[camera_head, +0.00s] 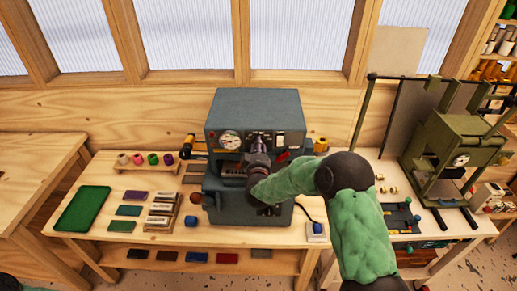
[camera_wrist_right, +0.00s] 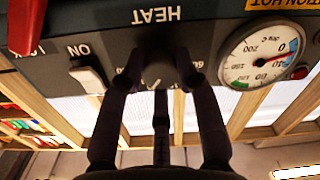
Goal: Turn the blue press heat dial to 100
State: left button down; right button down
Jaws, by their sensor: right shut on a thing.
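The blue-grey press (camera_head: 255,108) stands at the back middle of the workbench, its front panel facing me. My right gripper (camera_head: 260,145) is at the panel and hides the heat dial in the head view. In the right wrist view the heat dial (camera_wrist_right: 157,76) sits by the word HEAT, which appears upside down. My right gripper (camera_wrist_right: 160,70) is shut on the dial, with fingers on both sides of it. The fingers cover most of the scale, so I cannot read the dial's setting. My left gripper is out of view.
A round gauge (camera_wrist_right: 262,55) and an ON switch (camera_wrist_right: 88,76) flank the dial. Foil rolls (camera_head: 138,159) stand on a wooden rack at left. A green press (camera_head: 455,155) stands at right.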

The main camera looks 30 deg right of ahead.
jog(key=n, duration=0.4)
jog(key=shift+r+n+p, duration=0.1)
jog(key=shift+n+p, duration=0.2)
jog(key=n+p, duration=0.1)
jog(key=n, duration=0.3)
jog(key=shift+n, duration=0.4)
jog(key=c, duration=0.9)
grip_release()
jog(key=shift+a, duration=0.1)
jog(key=v, duration=1.2)
jog(key=shift+w+a, duration=0.15)
